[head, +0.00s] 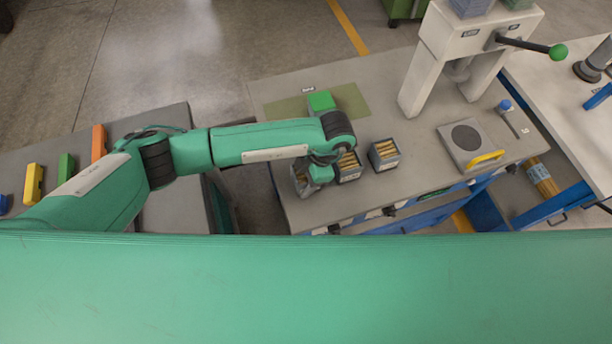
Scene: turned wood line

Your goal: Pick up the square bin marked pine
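Three small square grey bins stand in a row near the front edge of the grey bench: a left bin (301,186), a middle bin (349,174) and a right bin (385,160). The middle and right bins hold several light wooden pieces. I cannot read a pine mark on any of them. My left gripper (313,180) points down at the left bin and covers part of it. Its fingers are too hidden to tell whether they are open or touching the bin. My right gripper is not in view.
A white lever press (462,45) and a grey plate with a yellow handle (466,138) stand to the right. Colored blocks line the left table (165,205). Bench between mat and press is clear.

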